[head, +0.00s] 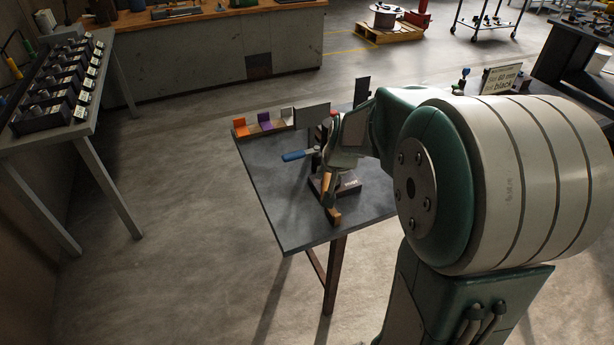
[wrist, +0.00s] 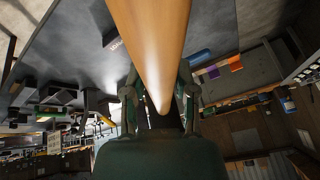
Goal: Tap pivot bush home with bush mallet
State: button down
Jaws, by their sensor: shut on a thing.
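My gripper (head: 330,168) is over the dark steel table and shut on a wooden shaft, which I take to be the bush mallet (head: 329,190). The wood slopes down from the jaws to a blunt end near the table's front part. In the wrist view the mallet (wrist: 150,45) fills the top middle, running between both fingers of my gripper (wrist: 160,85). A dark block with a white label (head: 349,187) stands on the table just behind and right of the wood. I cannot make out the pivot bush; my gripper and the mallet cover part of that block.
A blue-handled tool (head: 295,155) sticks out left of my gripper. Orange, purple and white holders (head: 264,122) line the table's back left edge, beside an upright grey panel (head: 312,115). The table's (head: 285,215) front left is clear. A lettered sign (head: 500,78) stands behind my arm.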

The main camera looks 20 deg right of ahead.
jog(key=shift+d+f, duration=0.2)
jog(key=shift+f, duration=0.25)
jog(key=shift+a+f, duration=0.15)
jog(key=shift+f, duration=2.85)
jog(key=r, duration=0.2)
jog(key=d+r, duration=0.1)
jog(key=r, duration=0.2)
jog(key=shift+s+r, duration=0.1)
